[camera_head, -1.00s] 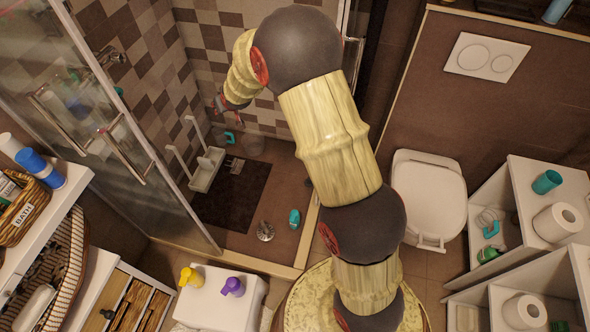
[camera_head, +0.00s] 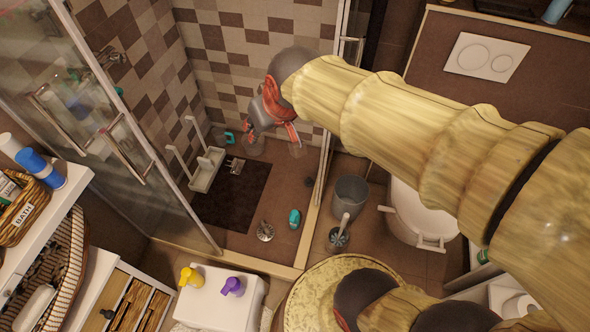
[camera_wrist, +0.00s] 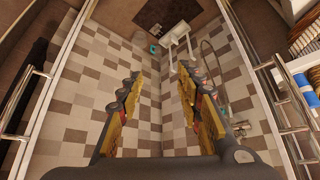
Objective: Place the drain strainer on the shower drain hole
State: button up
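A round, silver, patterned disc (camera_head: 265,231) lies on the brown shower floor near its front edge; it looks like the drain strainer, but I cannot tell it surely from a drain cover. No open drain hole is clearly visible. A small metallic piece (camera_head: 234,165) sits at the far edge of the dark mat and also shows in the wrist view (camera_wrist: 156,28); I cannot tell what it is. My gripper (camera_head: 272,140) is above the back right of the shower, apart from both. In the wrist view its fingers (camera_wrist: 159,75) are spread, with nothing between them.
The dark mat (camera_head: 230,200), a white rack (camera_head: 207,170), and teal items (camera_head: 294,218) are on the shower floor. A glass door (camera_head: 130,130) stands at left. A bin (camera_head: 350,195), toilet brush (camera_head: 339,238) and toilet (camera_head: 418,215) are at right.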

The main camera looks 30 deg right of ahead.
jog(key=s, duration=1.3)
jog(key=shift+s+f+g, duration=0.25)
jog(key=shift+f+g, duration=0.15)
jog(key=shift+r, duration=0.1)
notch_tip(320, 180, up, 2)
jog(key=shift+r+p, duration=0.15)
jog(key=shift+p, duration=1.05)
jog(key=shift+c, duration=0.6)
